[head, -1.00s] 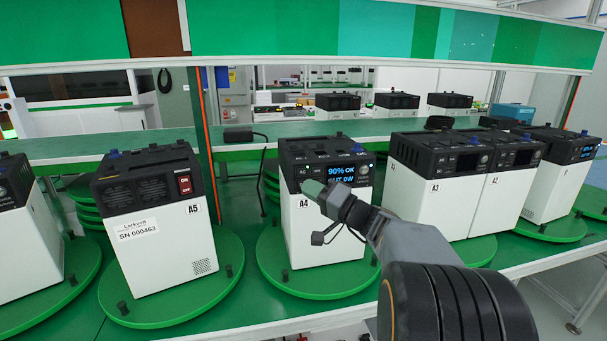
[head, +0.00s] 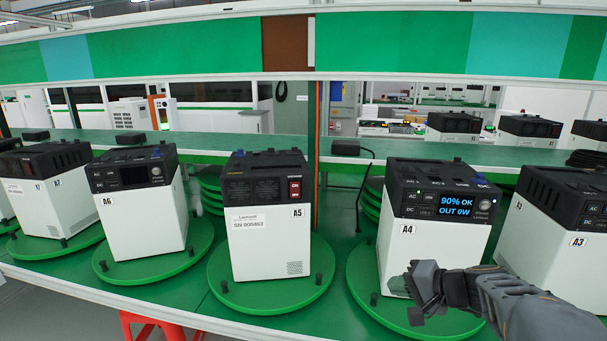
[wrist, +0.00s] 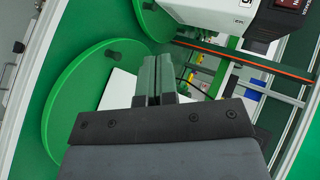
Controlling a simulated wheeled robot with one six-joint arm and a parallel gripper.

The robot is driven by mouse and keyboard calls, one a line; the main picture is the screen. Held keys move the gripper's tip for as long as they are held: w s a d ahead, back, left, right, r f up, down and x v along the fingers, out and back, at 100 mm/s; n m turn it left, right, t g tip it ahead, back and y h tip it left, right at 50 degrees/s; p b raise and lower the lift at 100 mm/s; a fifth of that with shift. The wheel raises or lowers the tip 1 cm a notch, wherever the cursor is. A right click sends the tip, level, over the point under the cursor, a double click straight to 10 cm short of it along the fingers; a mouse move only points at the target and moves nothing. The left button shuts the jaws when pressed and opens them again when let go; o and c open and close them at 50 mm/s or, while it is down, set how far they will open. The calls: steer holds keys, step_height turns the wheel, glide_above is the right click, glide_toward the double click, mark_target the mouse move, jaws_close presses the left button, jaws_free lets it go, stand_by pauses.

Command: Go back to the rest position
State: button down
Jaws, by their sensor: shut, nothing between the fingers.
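My gripper (head: 424,290) is in front of the lower left part of power unit A4 (head: 433,235) in the head view. Its fingers are shut together with nothing between them, as the wrist view (wrist: 157,75) shows. Unit A4 stands upright on a green turntable (head: 366,290), and its lit blue screen reads 90% OK, OUT 0W. The arm comes in from the lower right and hides part of that turntable. I cannot tell whether the gripper touches the unit.
Unit A5 (head: 265,240) with a red switch, unit A6 (head: 148,225) and A7 (head: 62,205) stand on turntables to the left. Unit A3 (head: 555,240) is at the right, close to my arm. A green overhead panel (head: 390,45) spans the line. A red stool (head: 150,325) shows below the bench.

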steer(key=s+a+f+n+g+h+p, duration=0.1)
steer(key=s+f+n+g+h, duration=0.15)
steer(key=s, duration=0.25)
steer(key=s+a+f+n+g+h+p, duration=0.1)
steer(key=s+g+h+p, duration=0.1)
steer(key=s+g+h, duration=0.3)
steer(key=s+a+r+n+t+h+p, duration=0.1)
steer(key=s+a+r+n+t+p, duration=0.1)
steer(key=s+a+r+n, duration=0.1)
steer(key=shift+s+r+n+t, duration=0.35)
steer(key=shift+s+n, duration=0.15)
steer(key=shift+n, duration=0.05)
stand_by(0.6)
